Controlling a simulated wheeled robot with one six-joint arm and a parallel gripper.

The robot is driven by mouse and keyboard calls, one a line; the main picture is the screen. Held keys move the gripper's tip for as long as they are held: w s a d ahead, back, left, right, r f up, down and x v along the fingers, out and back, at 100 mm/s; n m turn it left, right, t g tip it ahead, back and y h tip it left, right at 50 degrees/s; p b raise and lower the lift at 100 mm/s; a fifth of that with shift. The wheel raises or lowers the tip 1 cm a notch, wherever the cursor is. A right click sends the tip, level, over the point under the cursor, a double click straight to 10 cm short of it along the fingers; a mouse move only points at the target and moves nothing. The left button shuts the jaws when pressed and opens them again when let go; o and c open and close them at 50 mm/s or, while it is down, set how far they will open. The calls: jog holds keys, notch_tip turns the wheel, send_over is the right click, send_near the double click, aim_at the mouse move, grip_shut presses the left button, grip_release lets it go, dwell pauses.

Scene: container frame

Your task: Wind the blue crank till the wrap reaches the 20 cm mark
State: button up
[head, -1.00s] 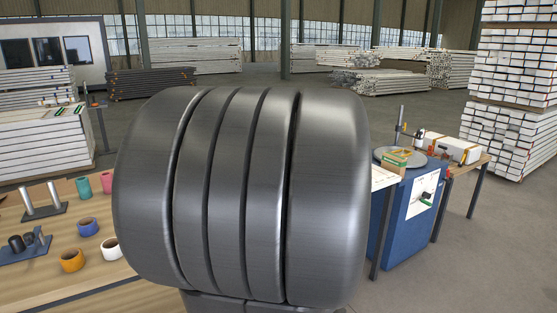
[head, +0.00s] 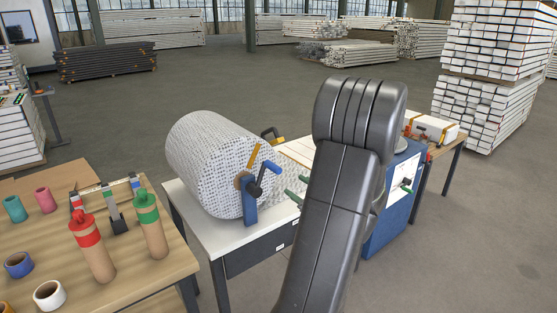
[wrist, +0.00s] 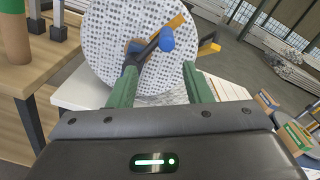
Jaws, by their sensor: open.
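A large roll of white wrap with grey dots (head: 205,160) lies on its side on a white-topped table (head: 222,238). On its near end is the crank, with a blue knob (head: 272,167), a dark arm and a blue stand (head: 249,205). The blue knob shows in the wrist view (wrist: 167,40), ahead of my gripper (wrist: 160,68). The gripper's green fingers are apart, with nothing between them. In the head view my gripper (head: 296,188) is right of the crank, apart from it. My arm hides part of the table. I cannot make out a 20 cm mark.
An orange bar (head: 254,155) lies close by the crank, and a yellow-and-black handle (head: 271,135) stands behind it. A wooden table (head: 130,270) at left holds red and green-topped rolls and several tape rolls. A blue cabinet (head: 395,218) stands behind my arm at right.

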aim_at(273, 167)
jog(key=p+x, duration=0.1)
jog(key=x, duration=0.3)
jog(key=p+x, duration=0.1)
jog(key=x, duration=0.4)
jog(key=p+x, duration=0.2)
jog(key=x, duration=0.2)
jog(key=shift+w+d+r, duration=0.15)
jog(key=shift+w+r, duration=0.15)
jog(key=shift+w, duration=0.35)
grip_shut()
